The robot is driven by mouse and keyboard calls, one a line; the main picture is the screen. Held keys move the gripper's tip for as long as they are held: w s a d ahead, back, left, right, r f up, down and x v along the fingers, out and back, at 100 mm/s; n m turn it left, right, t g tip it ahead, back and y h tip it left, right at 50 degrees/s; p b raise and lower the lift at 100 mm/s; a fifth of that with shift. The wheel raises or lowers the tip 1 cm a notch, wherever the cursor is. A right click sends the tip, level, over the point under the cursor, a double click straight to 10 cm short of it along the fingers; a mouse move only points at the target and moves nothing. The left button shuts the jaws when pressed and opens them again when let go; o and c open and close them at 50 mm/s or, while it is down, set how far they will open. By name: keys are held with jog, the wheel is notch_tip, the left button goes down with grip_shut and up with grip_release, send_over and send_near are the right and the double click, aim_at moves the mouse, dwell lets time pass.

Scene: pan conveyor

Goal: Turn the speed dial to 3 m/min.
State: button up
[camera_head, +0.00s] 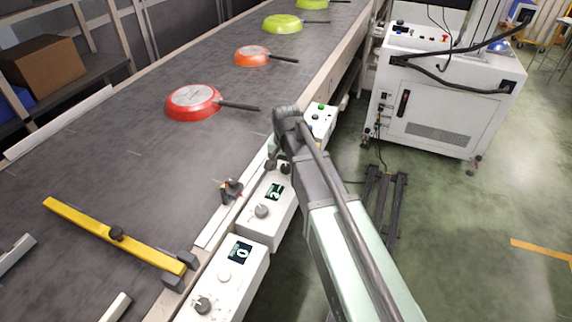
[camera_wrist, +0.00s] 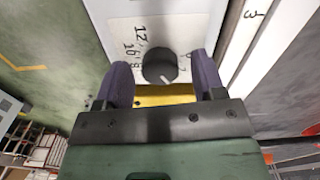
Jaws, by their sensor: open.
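In the wrist view a black round dial (camera_wrist: 160,66) with a pale pointer mark sits on a white panel (camera_wrist: 185,22). Printed numbers stand to its left, partly readable as 12 and 8. My gripper (camera_wrist: 163,72) is open, one purple-grey finger on each side of the dial, with visible gaps. Whether the fingertips are level with the dial is unclear. In the head view my gripper (camera_head: 278,167) is over the row of white control boxes beside the conveyor, partly hidden by my arm. A nearer box shows a display (camera_head: 274,192) and a grey dial (camera_head: 261,211).
The nearest box has a display reading 0 (camera_head: 240,252) and a dark dial (camera_head: 203,305). A white cabinet (camera_head: 440,100) stands right.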

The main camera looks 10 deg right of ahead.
aim_at(286, 166)
notch_tip(286, 166, up, 11)
jog(key=p, duration=1)
jog(key=shift+p, duration=0.4)
jog(key=shift+f, duration=0.1)
jog(key=s+n, duration=0.5)
jog(key=s, duration=1.2)
jog(key=shift+n, duration=0.4)
